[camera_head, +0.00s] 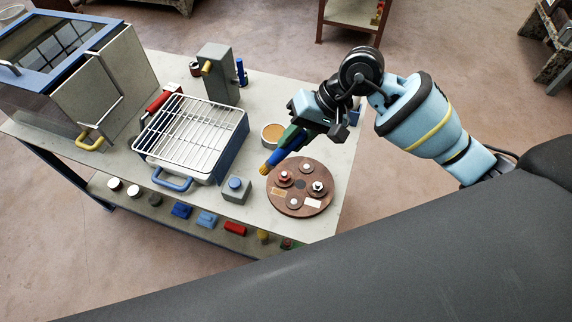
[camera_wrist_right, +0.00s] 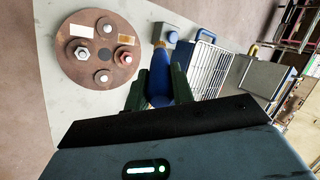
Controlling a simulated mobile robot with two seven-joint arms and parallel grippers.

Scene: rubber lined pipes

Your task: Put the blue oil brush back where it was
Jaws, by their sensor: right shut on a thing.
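The blue oil brush (camera_head: 277,158) has a blue handle and yellow bristles. In the right wrist view the brush (camera_wrist_right: 158,92) sits between the two dark green fingers (camera_wrist_right: 158,84), bristles pointing away. A round bowl of orange-brown liquid (camera_head: 272,133) stands behind the brush on the table. My left gripper is out of view.
A wire grill rack on a tray (camera_head: 195,130) is left of the brush. A small grey block with a blue top (camera_head: 236,188) stands before it. A grey post (camera_head: 218,75) and a blue upright piece (camera_head: 240,72) stand behind. An oven-like box (camera_head: 75,70) fills the left end.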

